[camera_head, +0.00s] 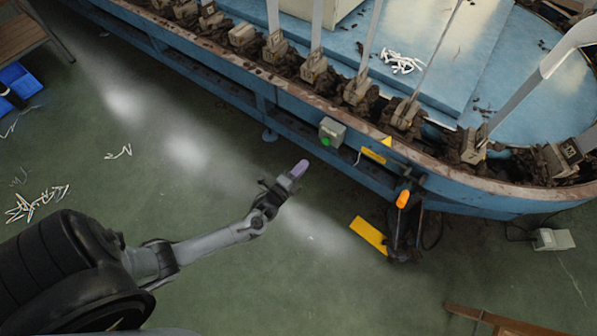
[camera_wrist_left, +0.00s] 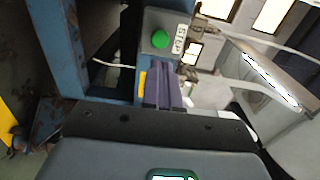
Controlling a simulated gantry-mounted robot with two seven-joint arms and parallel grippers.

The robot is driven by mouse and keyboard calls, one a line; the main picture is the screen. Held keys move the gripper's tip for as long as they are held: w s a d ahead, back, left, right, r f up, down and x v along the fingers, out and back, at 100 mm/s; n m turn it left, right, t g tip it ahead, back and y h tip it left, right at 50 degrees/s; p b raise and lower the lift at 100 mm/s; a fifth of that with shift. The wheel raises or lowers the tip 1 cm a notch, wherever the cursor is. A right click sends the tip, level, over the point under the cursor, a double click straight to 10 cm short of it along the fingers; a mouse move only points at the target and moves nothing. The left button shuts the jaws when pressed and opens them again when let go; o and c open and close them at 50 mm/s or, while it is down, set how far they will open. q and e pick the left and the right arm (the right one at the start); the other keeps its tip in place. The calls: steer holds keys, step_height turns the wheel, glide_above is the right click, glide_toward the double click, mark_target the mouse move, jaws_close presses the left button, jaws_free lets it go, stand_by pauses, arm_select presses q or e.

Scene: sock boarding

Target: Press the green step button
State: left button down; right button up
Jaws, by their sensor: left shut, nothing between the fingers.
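The green step button (camera_head: 325,141) sits on a small grey box (camera_head: 333,129) fixed to the blue side of the machine. In the left wrist view the round button (camera_wrist_left: 160,39) shows beside a white label, just beyond my fingertips. My left gripper (camera_head: 300,168) has purple fingers, which are shut and empty. In the head view it is below and left of the button, with a gap between them. The shut fingers also show in the left wrist view (camera_wrist_left: 163,88), apart from the button. My right gripper is in neither view.
The blue machine (camera_head: 240,75) carries a row of upright boards in holders. A yellow plate (camera_head: 369,235) and an orange-topped device (camera_head: 402,200) stand right of my left gripper. A blue crate (camera_head: 20,80) and white scraps (camera_head: 37,203) lie at left. The green floor between is mostly clear.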

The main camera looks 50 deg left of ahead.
arm_select(q)
steer(key=b, duration=0.4)
glide_toward(324, 142)
steer(key=w, duration=0.3)
steer(key=w+a, duration=0.1)
steer(key=w, duration=0.1)
steer(key=shift+w+f, duration=0.1)
steer(key=shift+f, duration=0.1)
steer(key=shift+w+a+r+b, duration=0.15)
steer(key=shift+w+b, duration=0.3)
steer(key=shift+w, duration=0.35)
